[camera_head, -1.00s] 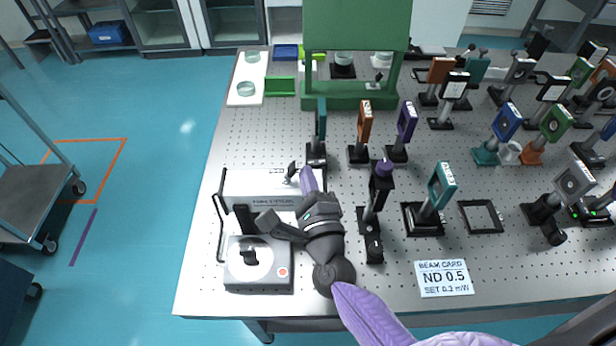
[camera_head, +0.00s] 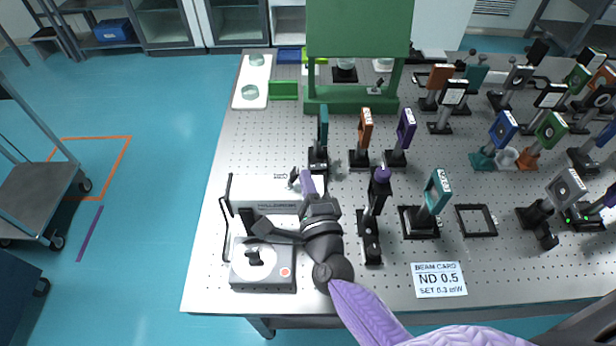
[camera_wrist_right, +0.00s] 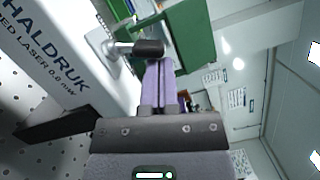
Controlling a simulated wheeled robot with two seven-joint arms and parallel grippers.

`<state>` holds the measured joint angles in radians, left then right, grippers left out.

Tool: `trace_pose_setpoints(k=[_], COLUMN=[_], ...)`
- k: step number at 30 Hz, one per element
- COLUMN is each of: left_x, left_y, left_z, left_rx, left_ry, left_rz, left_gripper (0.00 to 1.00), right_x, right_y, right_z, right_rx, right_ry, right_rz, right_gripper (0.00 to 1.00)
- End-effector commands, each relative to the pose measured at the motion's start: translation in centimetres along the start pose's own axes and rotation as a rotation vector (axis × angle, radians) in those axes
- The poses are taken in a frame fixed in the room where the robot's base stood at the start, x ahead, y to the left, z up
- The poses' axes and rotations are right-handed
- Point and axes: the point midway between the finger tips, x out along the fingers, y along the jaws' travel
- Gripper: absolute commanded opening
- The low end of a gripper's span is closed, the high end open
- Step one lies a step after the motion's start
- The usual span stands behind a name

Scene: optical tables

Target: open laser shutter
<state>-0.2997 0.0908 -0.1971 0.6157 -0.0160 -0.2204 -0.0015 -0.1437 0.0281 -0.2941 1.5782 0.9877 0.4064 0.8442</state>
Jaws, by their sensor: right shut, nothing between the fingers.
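The laser is a long white box (camera_head: 262,192) with dark lettering, at the left of the optical table. Its label also shows in the right wrist view (camera_wrist_right: 50,50). A small lever with a black tip (camera_head: 293,178) stands at the laser's right end. In the wrist view the lever (camera_wrist_right: 148,48) has a metal stem and a black end lying close by my fingertips. My right gripper (camera_head: 306,182) is shut and empty, with its purple fingers just right of the lever. I cannot tell whether they touch it. My left gripper is not in view.
A controller box with a black knob (camera_head: 262,265) sits in front of the laser. A post-mounted optic with a purple top (camera_head: 380,185) stands close to the right of my gripper. Several optics mounts fill the right side. A green frame (camera_head: 350,102) stands behind. A beam card (camera_head: 439,279) lies in front.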

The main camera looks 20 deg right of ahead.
Motion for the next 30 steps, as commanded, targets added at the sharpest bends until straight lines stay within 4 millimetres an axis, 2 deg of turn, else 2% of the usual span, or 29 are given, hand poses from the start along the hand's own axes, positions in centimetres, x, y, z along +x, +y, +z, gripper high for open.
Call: trace_pose_setpoints(k=[9,15,21,27,30], left_x=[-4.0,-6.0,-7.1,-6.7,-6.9], left_y=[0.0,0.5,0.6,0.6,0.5], left_z=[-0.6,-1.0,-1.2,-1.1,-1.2], left_rx=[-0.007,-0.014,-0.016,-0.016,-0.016], left_ry=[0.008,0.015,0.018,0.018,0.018], left_rz=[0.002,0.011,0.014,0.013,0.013], left_gripper=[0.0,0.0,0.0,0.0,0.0], right_x=[0.3,0.4,0.4,0.3,-0.3], right_y=[-1.2,-1.3,-1.3,-1.0,-1.1], right_z=[1.2,1.6,1.6,1.5,1.6], right_rx=[-0.235,-0.416,-0.564,-0.559,-0.558], right_ry=[0.0,0.0,0.0,0.0,0.0], right_rz=[0.058,0.105,0.141,0.139,0.14], right_gripper=[0.0,0.0,0.0,0.0,0.0])
